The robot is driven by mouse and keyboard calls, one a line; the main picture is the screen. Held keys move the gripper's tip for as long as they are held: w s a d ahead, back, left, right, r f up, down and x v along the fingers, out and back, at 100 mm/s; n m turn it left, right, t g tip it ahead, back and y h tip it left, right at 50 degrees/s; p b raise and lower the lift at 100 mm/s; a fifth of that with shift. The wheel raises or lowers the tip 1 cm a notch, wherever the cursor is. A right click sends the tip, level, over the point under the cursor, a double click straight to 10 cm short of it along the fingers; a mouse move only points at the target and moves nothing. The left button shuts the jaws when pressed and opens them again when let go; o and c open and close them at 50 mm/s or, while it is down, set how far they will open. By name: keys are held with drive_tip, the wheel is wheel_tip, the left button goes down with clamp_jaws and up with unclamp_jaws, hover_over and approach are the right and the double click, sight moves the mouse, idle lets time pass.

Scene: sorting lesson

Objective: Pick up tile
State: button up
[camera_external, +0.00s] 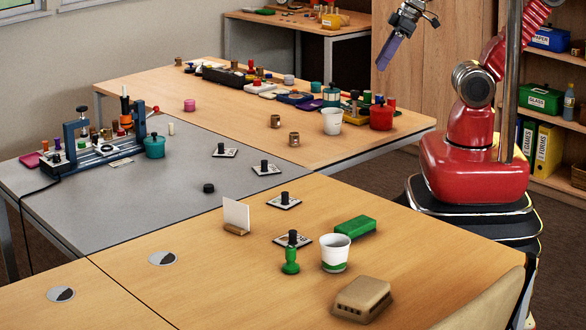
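Several flat square tiles with black knobs lie on the tables: one tile (229,154) and a second tile (272,170) on the grey table, a third tile (291,204) on the wooden table near its seam with the grey one, and a fourth tile (283,239) behind a green stamp (290,262). My gripper (393,44) is high above the back table, at the upper right, far from every tile. A purple-blue slab-like part points down from it; I cannot tell whether this is a finger or something held, nor whether the gripper is open.
A white cup (336,251), green block (355,226), tan block (362,300) and card in a holder (236,214) stand on the front table. A stamping rig (103,145) occupies the grey table's left. Blocks and cups crowd the back table. The front table's left side is mostly clear.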

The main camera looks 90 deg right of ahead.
drive_tip(key=w+a+f+n+g+h, duration=0.1)
drive_tip(key=w+f+n, duration=0.2)
drive_tip(key=w+f, duration=0.55)
drive_tip(key=w+a+f+n, duration=0.15)
drive_tip(key=w+f, duration=0.45)
drive_tip(key=f, duration=0.6)
drive_tip(key=w+a+n+t+y, duration=0.1)
drive_tip(key=w+a+n+y, duration=0.1)
drive_tip(key=a, duration=0.5)
drive_tip(key=w+a+f+n+t+y, duration=0.1)
drive_tip(key=w+a+n+y, duration=0.1)
drive_tip(key=a+y, duration=0.3)
drive_tip(key=shift+w+a, duration=0.4)
drive_tip(key=shift+a, duration=0.65)
drive_tip(key=shift+f+n, duration=0.1)
drive_tip(key=shift+n, duration=0.15)
